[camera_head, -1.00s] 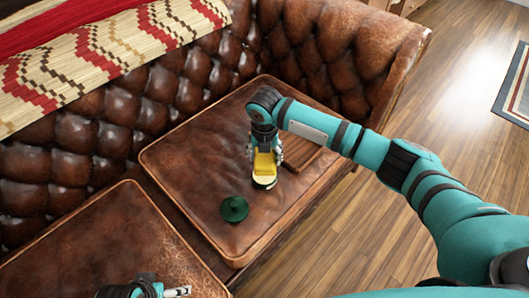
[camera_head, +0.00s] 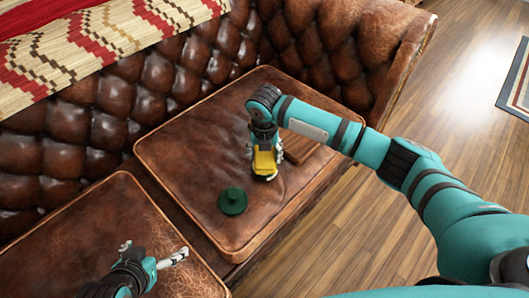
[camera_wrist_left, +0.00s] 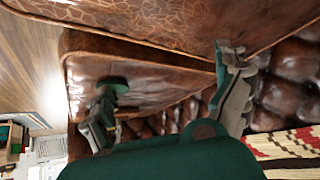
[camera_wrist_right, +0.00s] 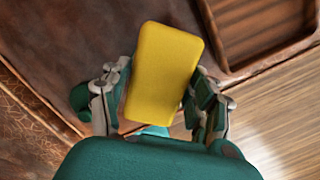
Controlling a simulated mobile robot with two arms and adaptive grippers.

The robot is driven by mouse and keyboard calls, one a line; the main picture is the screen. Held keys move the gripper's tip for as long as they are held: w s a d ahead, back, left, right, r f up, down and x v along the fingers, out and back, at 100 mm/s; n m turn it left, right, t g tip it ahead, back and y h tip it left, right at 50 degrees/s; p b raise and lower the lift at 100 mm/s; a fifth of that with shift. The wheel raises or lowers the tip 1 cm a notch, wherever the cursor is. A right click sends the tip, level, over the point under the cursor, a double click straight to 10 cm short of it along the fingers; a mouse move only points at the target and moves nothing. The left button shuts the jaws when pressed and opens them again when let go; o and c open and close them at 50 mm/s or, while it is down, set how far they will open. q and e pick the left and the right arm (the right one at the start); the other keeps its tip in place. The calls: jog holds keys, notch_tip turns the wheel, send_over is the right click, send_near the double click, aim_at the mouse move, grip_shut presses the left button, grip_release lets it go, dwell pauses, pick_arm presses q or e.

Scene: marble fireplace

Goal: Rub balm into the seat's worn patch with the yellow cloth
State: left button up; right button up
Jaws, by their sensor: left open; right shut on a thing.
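The yellow cloth (camera_head: 265,164) looks like a thick, rounded pad. My right gripper (camera_wrist_right: 160,88) is shut on it and holds it over the right seat cushion (camera_head: 190,150); I cannot tell whether it touches the leather. A green round lidded thing, likely the balm tin (camera_head: 232,201), sits on that cushion, left of and nearer than the cloth. A paler, cracked patch (camera_head: 150,222) shows on the left seat cushion (camera_head: 60,240). My left gripper (camera_head: 153,258) is open and empty over this cushion near its front right; its spread fingers also show in the left wrist view (camera_wrist_left: 165,85).
A brown wooden tray (camera_wrist_right: 258,30) lies on the right cushion beside my right gripper, partly hidden by my arm in the head view. The tufted sofa back (camera_head: 120,110) rises behind, with a patterned blanket (camera_head: 110,45) over it. Wooden floor (camera_head: 440,110) lies right.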

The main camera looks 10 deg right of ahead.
jog(key=shift+f+b, duration=0.7)
pick_arm(q)
jog(key=w+d+r+t+h, duration=0.1)
jog(key=w+d+r+t, duration=0.1)
jog(key=w+r+t, duration=0.3)
jog(key=shift+w+d+r, duration=0.3)
jog(key=shift+w+r, duration=0.05)
jog(key=shift+w, duration=0.45)
pick_arm(e)
jog(key=shift+f, duration=0.15)
pick_arm(q)
jog(key=shift+w+d+r+h, duration=0.1)
jog(key=shift+r+h, duration=0.1)
jog(key=shift+h, duration=0.1)
pick_arm(e)
jog(key=shift+f, duration=0.4)
pick_arm(q)
jog(key=shift+w+r+t, duration=0.2)
jog(key=shift+r+t, duration=0.05)
jog(key=shift+t, duration=0.05)
pick_arm(e)
jog(key=shift+f, duration=0.1)
